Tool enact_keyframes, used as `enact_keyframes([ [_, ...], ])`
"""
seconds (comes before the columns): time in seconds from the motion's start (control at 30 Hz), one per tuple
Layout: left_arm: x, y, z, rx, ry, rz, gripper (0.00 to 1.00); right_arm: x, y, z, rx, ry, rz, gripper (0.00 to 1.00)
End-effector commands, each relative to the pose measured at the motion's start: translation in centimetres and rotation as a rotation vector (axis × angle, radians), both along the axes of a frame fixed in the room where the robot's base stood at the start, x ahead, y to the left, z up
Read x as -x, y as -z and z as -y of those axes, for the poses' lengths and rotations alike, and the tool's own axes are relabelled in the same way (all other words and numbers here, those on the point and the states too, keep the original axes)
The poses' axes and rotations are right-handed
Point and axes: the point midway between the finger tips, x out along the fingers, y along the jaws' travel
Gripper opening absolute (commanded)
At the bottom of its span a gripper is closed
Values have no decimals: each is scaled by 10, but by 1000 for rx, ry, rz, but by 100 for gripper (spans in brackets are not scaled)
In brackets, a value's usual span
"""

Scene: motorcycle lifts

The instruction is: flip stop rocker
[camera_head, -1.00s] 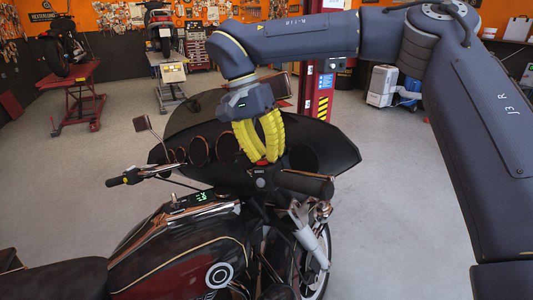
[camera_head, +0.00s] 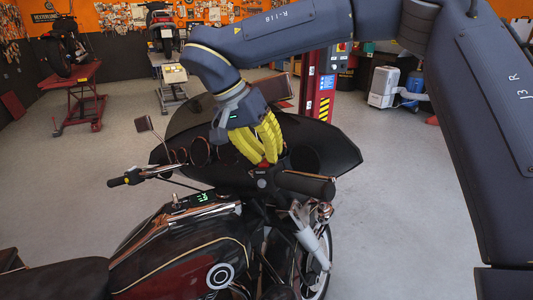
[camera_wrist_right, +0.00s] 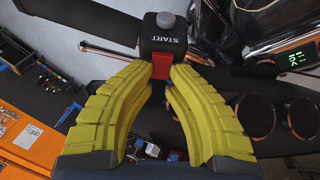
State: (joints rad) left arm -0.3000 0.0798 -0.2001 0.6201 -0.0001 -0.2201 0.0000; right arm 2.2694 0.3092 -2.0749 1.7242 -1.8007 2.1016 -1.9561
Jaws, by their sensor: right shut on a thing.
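A motorcycle (camera_head: 180,250) with a dark fairing stands in front of me. On its near handlebar is a black switch housing (camera_wrist_right: 162,38) with a grey button and the word START, upside down in the right wrist view. A red rocker (camera_wrist_right: 161,66) sits on the housing's side; a bit of red also shows in the head view (camera_head: 262,166). My right gripper (camera_head: 266,162) has yellow ribbed fingers coming down from above. In the right wrist view its fingertips (camera_wrist_right: 164,72) are on either side of the red rocker, shut on it. My left gripper is out of view.
The black handlebar grip (camera_head: 305,184) is close to the right of the fingers. The windshield and fairing (camera_head: 335,150) rise behind them.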

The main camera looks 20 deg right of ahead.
Motion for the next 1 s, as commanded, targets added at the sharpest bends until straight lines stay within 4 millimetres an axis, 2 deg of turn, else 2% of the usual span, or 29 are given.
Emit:
enact_keyframes([
  [0.03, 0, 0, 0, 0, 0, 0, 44, 1, 2, 0, 2, 0, -6, 0],
  [0.07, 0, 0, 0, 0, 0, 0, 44, 1, 2, 0, 2, 0, -6, 17],
  [0.17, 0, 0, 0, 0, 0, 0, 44, 1, 2, 0, 2, 1, -6, 29],
  [0.43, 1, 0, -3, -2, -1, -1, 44, 0, 0, 0, 1, 1, -4, 29],
  [0.57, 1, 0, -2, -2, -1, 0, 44, 0, -7, -4, 2, 1, -1, 29],
  [1.0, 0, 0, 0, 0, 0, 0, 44, -3, -72, -35, 2, 2, 0, 29],
])
